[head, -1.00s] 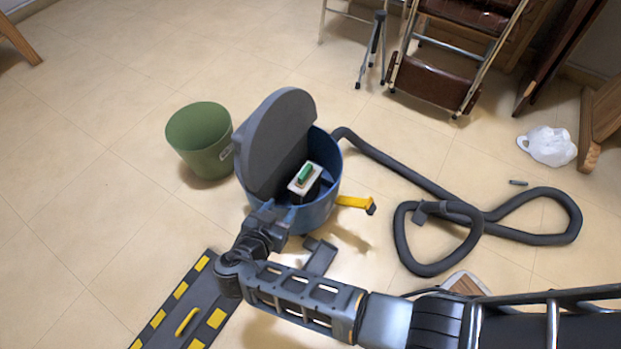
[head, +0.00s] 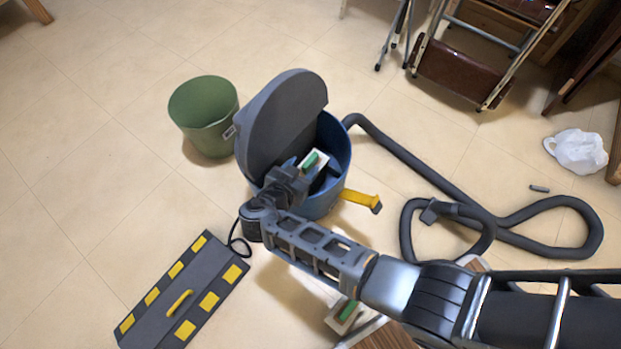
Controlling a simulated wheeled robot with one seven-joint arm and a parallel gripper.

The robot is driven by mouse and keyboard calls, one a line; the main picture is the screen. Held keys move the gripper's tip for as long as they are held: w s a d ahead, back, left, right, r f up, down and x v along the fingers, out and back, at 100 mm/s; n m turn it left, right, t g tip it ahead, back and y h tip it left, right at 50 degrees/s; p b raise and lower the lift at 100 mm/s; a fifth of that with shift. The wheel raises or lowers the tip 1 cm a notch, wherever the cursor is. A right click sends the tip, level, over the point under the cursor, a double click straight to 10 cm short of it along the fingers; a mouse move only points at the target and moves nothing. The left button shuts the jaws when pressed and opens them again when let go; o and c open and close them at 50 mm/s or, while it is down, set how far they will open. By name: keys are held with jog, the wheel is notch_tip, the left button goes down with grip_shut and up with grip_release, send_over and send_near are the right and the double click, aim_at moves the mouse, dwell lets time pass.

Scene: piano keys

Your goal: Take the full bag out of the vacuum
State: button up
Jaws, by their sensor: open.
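The vacuum is a blue drum (head: 336,145) with its grey round lid (head: 283,120) tilted open on its left side. Inside shows the bag's white collar plate with a green tab (head: 314,161); the rest of the bag is mostly hidden by the drum and my arm. My gripper (head: 301,174) is at the drum's near rim, close to the collar plate. Its fingers are hard to make out; it is open, and I cannot tell whether it touches the plate.
A green bin (head: 204,115) stands left of the drum. A grey panel with yellow marks (head: 185,292) lies front left. A grey hose (head: 420,175) loops on the right. Another white plate with green (head: 346,314) shows partly under my arm. A white plastic bag (head: 578,151) lies far right.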

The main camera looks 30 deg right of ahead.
jog(key=shift+b+x, duration=0.3)
jog(key=shift+x, duration=1.15)
jog(key=shift+f, duration=0.1)
grip_shut()
